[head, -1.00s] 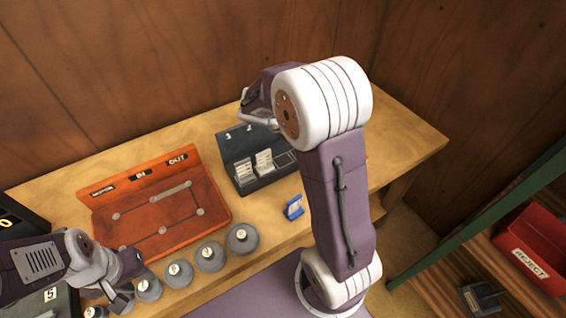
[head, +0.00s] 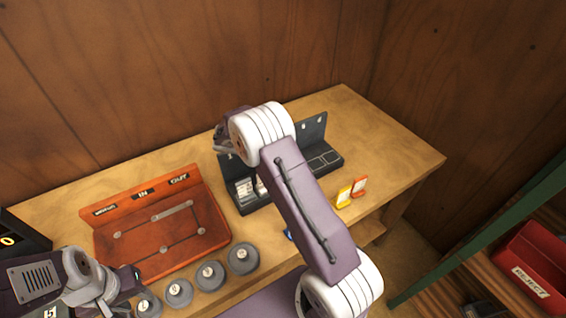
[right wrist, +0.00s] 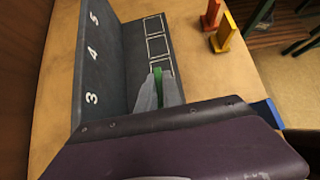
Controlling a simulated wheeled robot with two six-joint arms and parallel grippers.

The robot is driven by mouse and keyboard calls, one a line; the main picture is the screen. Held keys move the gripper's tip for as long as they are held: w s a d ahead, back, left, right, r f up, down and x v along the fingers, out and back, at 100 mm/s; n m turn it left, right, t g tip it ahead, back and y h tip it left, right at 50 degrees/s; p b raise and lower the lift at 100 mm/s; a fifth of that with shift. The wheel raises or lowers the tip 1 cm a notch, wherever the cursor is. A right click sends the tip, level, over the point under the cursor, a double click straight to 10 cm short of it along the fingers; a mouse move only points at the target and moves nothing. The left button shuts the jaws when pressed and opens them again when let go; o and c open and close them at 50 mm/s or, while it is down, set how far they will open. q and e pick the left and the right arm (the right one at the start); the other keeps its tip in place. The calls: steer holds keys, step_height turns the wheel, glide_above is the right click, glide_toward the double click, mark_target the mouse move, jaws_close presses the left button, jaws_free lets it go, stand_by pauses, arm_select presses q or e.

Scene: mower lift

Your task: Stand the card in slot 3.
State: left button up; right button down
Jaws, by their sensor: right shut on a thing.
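In the right wrist view the rack (right wrist: 105,50) shows the numbers 3, 4 and 5 and white slot outlines. My right gripper (right wrist: 159,88) is shut on a green card (right wrist: 159,76), seen as a narrow strip between the fingers. It is beside the number 3, over the rack's floor; I cannot tell whether the card touches it. My arm hides this gripper in the head view. My left gripper (head: 128,283) is by the weights, its jaws unclear.
Yellow (head: 344,197) and red (head: 359,187) cards stand on the bench right of the rack. A blue piece (head: 289,235) is partly behind my arm. An orange tray (head: 150,262) and several grey weights (head: 242,259) are at left. A red REJECT bin (head: 540,265) is at right.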

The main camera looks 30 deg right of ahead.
step_height(320, 180, down, 2)
steer(key=shift+w+f, duration=0.15)
steer(key=shift+f, duration=0.15)
steer(key=c, duration=1.5)
jaws_free()
